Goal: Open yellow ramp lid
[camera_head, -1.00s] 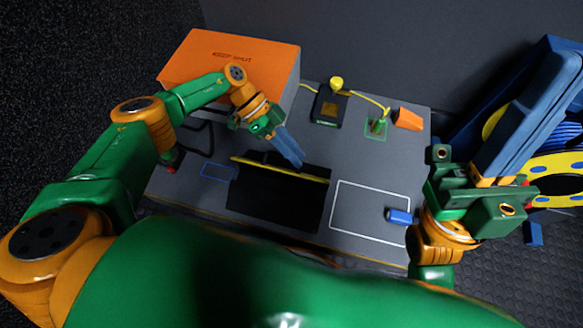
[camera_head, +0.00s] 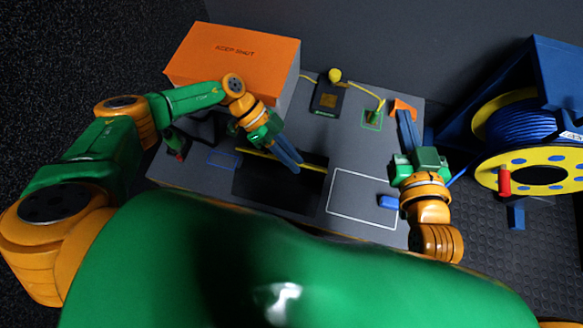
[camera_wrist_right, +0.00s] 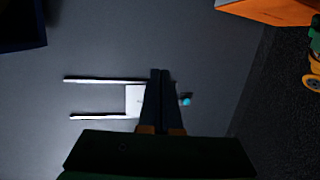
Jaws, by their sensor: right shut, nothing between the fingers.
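The ramp lid is a dark panel (camera_head: 265,192) with a yellow strip along its far edge (camera_head: 312,168). It lies flat-looking in the middle of the grey table in the head view. My left gripper (camera_head: 298,168) reaches in from the upper left, its blue fingers over the yellow strip and hiding part of it. I cannot tell whether they touch it or how far apart they are. My right gripper (camera_head: 403,114) is shut and empty, above the table's right side near an orange wedge. Its closed fingers also show in the right wrist view (camera_wrist_right: 160,72).
An orange-topped box (camera_head: 235,55) stands at the back left. A black device (camera_head: 328,98) with a yellow cable, an orange wedge (camera_head: 397,106) and a blue block (camera_head: 388,201) by a white outline are on the table. A blue cable reel (camera_head: 530,130) stands at the right.

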